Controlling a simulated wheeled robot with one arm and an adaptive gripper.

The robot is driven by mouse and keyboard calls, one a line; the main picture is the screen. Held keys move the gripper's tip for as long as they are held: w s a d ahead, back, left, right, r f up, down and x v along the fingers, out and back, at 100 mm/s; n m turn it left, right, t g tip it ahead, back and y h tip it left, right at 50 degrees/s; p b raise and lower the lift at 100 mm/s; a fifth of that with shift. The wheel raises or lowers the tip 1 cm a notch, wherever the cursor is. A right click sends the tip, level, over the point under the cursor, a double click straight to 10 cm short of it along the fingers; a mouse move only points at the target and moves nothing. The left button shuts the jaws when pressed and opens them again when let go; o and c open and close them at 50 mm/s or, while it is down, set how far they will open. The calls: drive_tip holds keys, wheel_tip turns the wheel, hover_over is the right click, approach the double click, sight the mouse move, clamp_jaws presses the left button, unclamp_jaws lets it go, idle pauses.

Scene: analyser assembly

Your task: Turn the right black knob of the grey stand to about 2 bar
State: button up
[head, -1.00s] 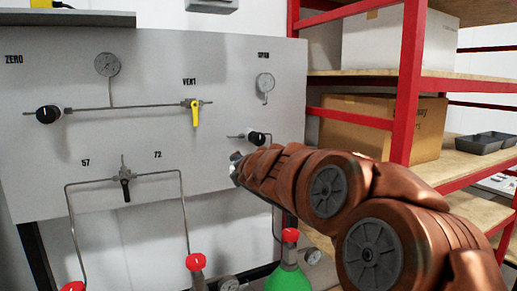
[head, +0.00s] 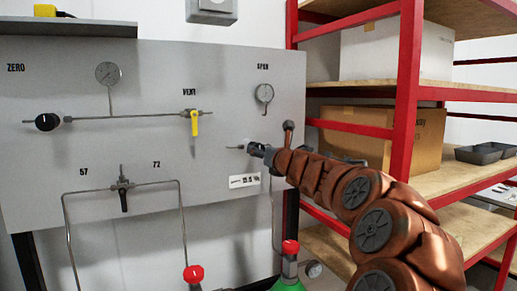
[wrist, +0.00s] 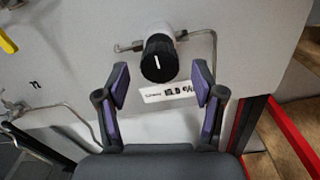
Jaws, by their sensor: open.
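The right black knob (wrist: 160,58) of the grey stand (head: 145,75) shows in the wrist view, with a white line on its face. It sits just beyond my open fingertips, centred between them and apart from both. My gripper (wrist: 161,88) is open and empty, its purple pads either side.
A left black knob (head: 48,122), a yellow valve handle (head: 195,123) and a black valve handle (head: 124,198) are on the panel. A label strip (wrist: 167,92) is below the right knob. A red shelf post (head: 407,85) stands close to my arm. Bottles with red caps (head: 193,274) stand below.

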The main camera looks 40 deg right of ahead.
drive_tip(key=shift+p+x, duration=0.3)
drive_tip(key=shift+x, duration=1.2)
drive_tip(key=c, duration=1.1)
